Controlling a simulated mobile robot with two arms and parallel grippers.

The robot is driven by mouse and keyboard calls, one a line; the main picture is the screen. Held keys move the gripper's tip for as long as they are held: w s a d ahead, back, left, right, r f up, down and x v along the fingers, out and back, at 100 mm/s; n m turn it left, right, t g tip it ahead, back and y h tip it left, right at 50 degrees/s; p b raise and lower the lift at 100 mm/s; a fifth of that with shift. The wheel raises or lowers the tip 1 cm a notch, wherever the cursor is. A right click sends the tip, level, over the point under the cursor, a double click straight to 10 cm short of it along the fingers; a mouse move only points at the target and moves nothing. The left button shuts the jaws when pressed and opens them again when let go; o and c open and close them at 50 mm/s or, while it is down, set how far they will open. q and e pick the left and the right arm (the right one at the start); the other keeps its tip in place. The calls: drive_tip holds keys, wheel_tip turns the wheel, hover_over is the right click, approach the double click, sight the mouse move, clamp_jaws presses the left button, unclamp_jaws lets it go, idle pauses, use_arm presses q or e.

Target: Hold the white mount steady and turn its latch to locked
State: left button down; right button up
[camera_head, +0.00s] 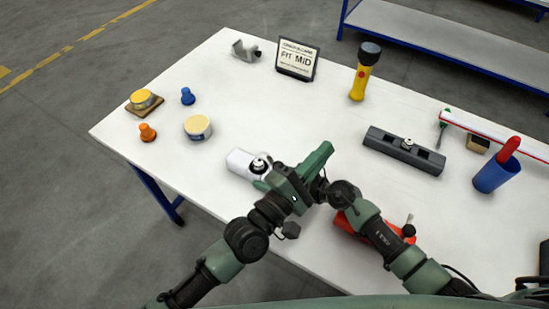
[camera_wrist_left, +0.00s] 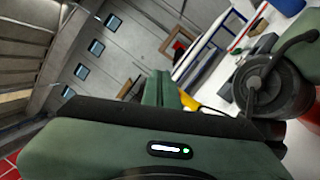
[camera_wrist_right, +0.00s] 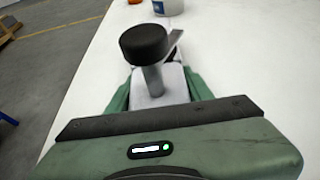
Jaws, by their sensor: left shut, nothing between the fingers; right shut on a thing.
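The white mount (camera_head: 240,160) lies near the front of the table, left of the middle. It has a black knob (camera_head: 258,165) on a metal post. In the right wrist view, the black knob (camera_wrist_right: 143,42) and a metal lever (camera_wrist_right: 174,41) stand above the pale mount body (camera_wrist_right: 158,86). My right gripper (camera_head: 262,182) is shut on the mount, its green fingers on either side. My left gripper (camera_head: 322,152) is shut and empty, to the right of the mount and apart from the knob. I cannot tell the latch's setting.
A red part (camera_head: 355,228) lies partly under my arm. A dark grey block (camera_head: 385,149), yellow flashlight (camera_head: 362,78), sign (camera_head: 297,60) and blue cup (camera_head: 493,177) stand around the table. A round tin (camera_head: 198,128) stands beyond the mount. The table middle is clear.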

drive_tip(key=shift+w, duration=0.1)
use_arm(q)
drive_tip(key=w+d+m+g+y, duration=0.1)
drive_tip(key=w+d+m+g, duration=0.2)
drive_tip(key=w+m, duration=0.35)
drive_tip(key=w+d+m+g+y, duration=0.2)
drive_tip(key=w+m+g, duration=0.1)
drive_tip(key=m, duration=0.6)
drive_tip(key=a+f+m+g+y, duration=0.2)
drive_tip(key=a+m+g+y, duration=0.4)
drive_tip(key=a+m+y, duration=0.45)
wheel_tip(320, 180, down, 10)
drive_tip(key=w+h, duration=0.2)
drive_tip(key=a, duration=0.1)
drive_tip(key=s+a, duration=0.2)
drive_tip(key=shift+a+r+m+y, duration=0.1)
drive_tip(key=shift+r+m+y, duration=0.15)
drive_tip(key=shift+r+m, duration=0.05)
